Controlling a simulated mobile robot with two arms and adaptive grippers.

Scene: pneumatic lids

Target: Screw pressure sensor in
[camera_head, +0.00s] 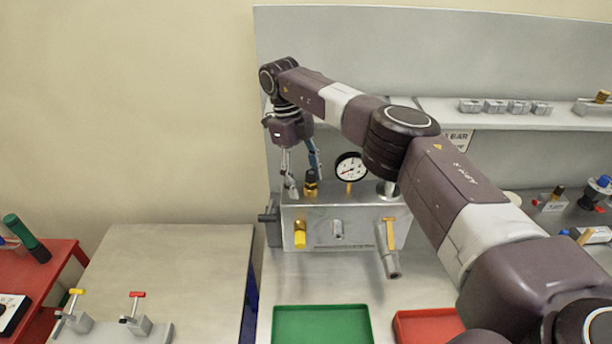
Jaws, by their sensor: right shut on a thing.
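A metal manifold block (320,220) stands on the bench, with a pressure gauge (350,168) on its top. The pressure sensor (310,185), a small part with a black top and brass base, is upright at the top left of the block. My right gripper (303,183) points down from above and is shut on the sensor. The sensor's lower end meets the block's top; how far it sits in its port cannot be told. My left gripper is out of view.
A yellow fitting (300,233) and a brass-handled valve (390,240) project from the block's front. A green tray (322,324) and a red tray (428,326) lie in front. Small parts line a shelf (560,121). The left table (165,265) is mostly clear.

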